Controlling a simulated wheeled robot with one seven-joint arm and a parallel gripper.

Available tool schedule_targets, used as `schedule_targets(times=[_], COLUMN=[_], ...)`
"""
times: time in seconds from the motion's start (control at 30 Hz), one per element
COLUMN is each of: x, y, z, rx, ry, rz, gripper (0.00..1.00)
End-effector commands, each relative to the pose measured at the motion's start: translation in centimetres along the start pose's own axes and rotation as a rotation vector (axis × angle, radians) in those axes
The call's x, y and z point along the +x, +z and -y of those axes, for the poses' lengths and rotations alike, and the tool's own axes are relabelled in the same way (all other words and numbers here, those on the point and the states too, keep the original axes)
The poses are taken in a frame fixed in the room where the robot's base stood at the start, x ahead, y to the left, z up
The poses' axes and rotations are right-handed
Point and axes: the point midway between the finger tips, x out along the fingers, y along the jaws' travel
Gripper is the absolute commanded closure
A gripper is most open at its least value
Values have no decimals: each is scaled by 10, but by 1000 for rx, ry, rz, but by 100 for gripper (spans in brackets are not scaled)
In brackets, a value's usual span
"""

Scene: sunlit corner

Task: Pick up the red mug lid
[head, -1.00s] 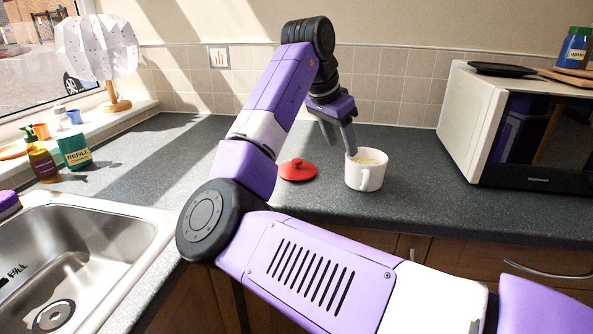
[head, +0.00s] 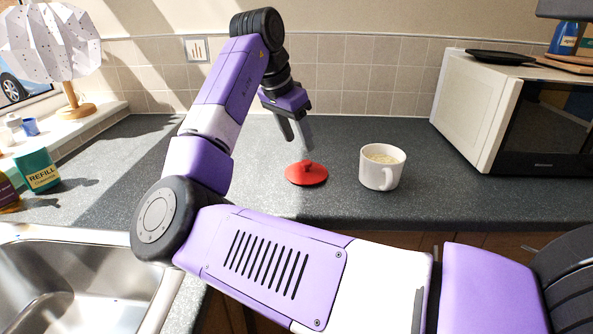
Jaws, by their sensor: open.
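The red mug lid (head: 306,174) lies flat on the dark countertop, with its knob facing up, near the middle of the head view. My gripper (head: 299,147) is open and empty, pointing down just above and slightly behind the lid's knob. The fingers look apart from the lid, though the exact gap is hard to judge. A white mug (head: 381,168) with pale contents stands upright to the right of the lid, its handle toward me.
A sink (head: 75,285) is at the lower left. A green refill container (head: 38,170) stands left, near a lamp (head: 60,45) on the sill. A microwave (head: 480,100) stands at the right. The countertop (head: 240,180) around the lid is mostly clear.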

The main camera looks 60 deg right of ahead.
Motion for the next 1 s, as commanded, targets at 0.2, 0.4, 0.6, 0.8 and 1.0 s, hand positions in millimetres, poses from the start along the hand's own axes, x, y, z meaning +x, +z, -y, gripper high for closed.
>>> schedule_targets(times=[0.2,0.4,0.6,0.8,1.0], x=[24,52,69,70,70], y=[2,6,5,4,4], z=[-1,-4,-4,-4,-4], rx=[0,0,0,0,-1], ry=[0,2,1,0,0], rz=[1,1,0,0,0], gripper=[48,48,48,48,80])
